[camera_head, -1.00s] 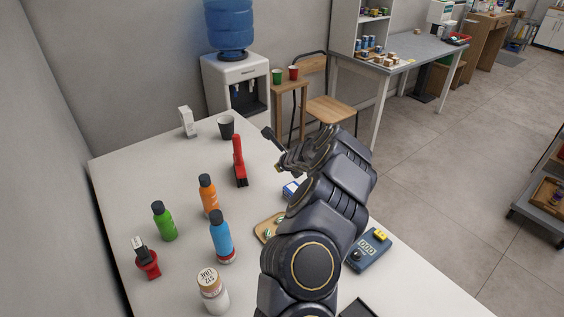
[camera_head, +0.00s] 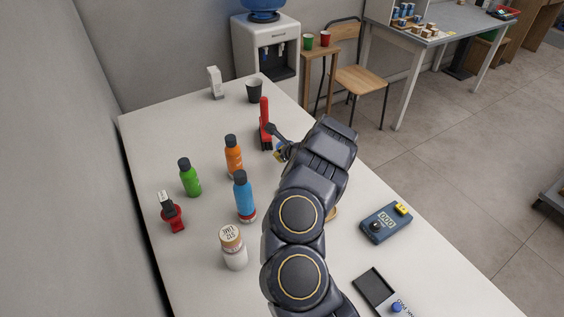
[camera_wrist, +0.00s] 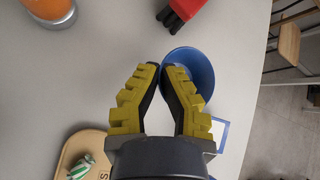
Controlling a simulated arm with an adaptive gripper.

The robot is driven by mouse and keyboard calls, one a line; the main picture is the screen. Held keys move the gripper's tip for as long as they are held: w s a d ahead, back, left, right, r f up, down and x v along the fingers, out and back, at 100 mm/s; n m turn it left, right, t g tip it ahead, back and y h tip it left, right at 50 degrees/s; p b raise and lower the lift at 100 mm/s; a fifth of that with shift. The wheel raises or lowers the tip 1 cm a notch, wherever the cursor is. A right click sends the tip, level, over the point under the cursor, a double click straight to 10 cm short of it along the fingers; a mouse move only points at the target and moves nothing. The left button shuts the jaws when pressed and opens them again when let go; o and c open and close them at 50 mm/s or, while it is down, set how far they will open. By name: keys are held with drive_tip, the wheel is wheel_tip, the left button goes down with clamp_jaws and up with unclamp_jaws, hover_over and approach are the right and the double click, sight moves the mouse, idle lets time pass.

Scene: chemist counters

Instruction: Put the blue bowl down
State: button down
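The blue bowl (camera_wrist: 199,64) is in the wrist view, just beyond my fingertips. My gripper (camera_wrist: 163,68) has yellow ribbed fingers with dark tips drawn close together at the bowl's left rim. One tip is over the bowl's inside and the other outside, so the rim appears pinched between them. The bowl looks roughly level over the white table; I cannot tell whether its base touches. In the head view my arm hides nearly all of the bowl, and my gripper (camera_head: 281,148) shows only in part beside the red tool.
The red tool (camera_head: 265,125) with a black base stands close by. An orange bottle (camera_head: 233,155), blue bottle (camera_head: 244,197) and green bottle (camera_head: 190,178) stand left of my arm. A wooden board (camera_wrist: 88,155) lies lower left in the wrist view. The table's right edge is near.

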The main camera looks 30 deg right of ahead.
drive_tip(key=shift+f, duration=2.05)
drive_tip(key=shift+f, duration=0.15)
drive_tip(key=c, duration=1.2)
unclamp_jaws()
drive_tip(key=shift+o, duration=0.2)
drive_tip(key=shift+d, duration=0.1)
